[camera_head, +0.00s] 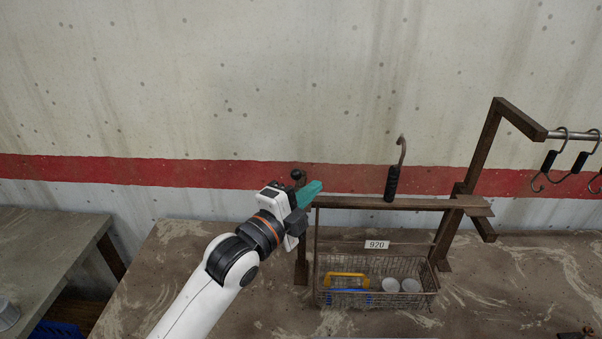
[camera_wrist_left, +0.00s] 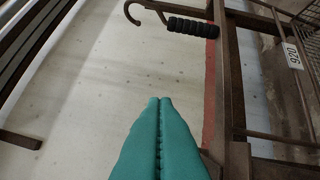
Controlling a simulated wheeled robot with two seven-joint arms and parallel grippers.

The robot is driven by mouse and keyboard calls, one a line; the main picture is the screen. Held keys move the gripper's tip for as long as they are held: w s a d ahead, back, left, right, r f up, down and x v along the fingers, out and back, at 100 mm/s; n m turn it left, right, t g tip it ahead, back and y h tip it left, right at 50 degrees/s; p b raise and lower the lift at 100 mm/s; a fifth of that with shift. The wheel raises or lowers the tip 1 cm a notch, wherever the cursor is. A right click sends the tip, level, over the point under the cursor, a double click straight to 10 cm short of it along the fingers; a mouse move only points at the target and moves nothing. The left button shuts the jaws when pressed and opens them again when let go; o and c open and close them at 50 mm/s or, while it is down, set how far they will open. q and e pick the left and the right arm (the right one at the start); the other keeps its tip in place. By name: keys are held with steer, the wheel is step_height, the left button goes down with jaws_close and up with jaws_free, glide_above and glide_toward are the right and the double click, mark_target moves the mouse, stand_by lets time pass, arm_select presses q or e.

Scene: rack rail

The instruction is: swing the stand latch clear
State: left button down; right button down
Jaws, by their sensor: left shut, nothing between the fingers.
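The stand (camera_head: 425,203) is a brown frame with a flat bar across its top, and it also shows in the wrist view (camera_wrist_left: 232,85). A hook with a black grip (camera_head: 392,182) stands up from the bar; it shows in the wrist view too (camera_wrist_left: 190,27). A small dark knob (camera_head: 298,176) shows beside my left gripper at the bar's left end; I cannot tell if it is the latch. My left gripper (camera_head: 318,186) has teal fingers, shut and empty, at the bar's left end. In the wrist view its fingertips (camera_wrist_left: 160,100) meet. My right gripper is out of view.
A wire basket (camera_head: 378,302) labelled 920 sits under the bar, with cups and a yellow-handled item inside. A metal rail (camera_head: 570,134) with hanging hooks is at the right. A lower table (camera_head: 50,245) is at the left. The wall stands close behind.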

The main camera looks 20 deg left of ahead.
mark_target(299, 175)
arm_select(q)
steer(key=w+p, duration=0.1)
steer(key=w+a, duration=0.1)
steer(key=w+a+p, duration=0.1)
steer(key=shift+w+f+p, duration=0.2)
steer(key=shift+w+p, duration=0.05)
steer(key=shift+p, duration=0.1)
steer(key=shift+s+a+f, duration=0.1)
steer(key=shift+a, duration=0.3)
steer(key=shift+d, duration=0.1)
steer(key=shift+d, duration=0.15)
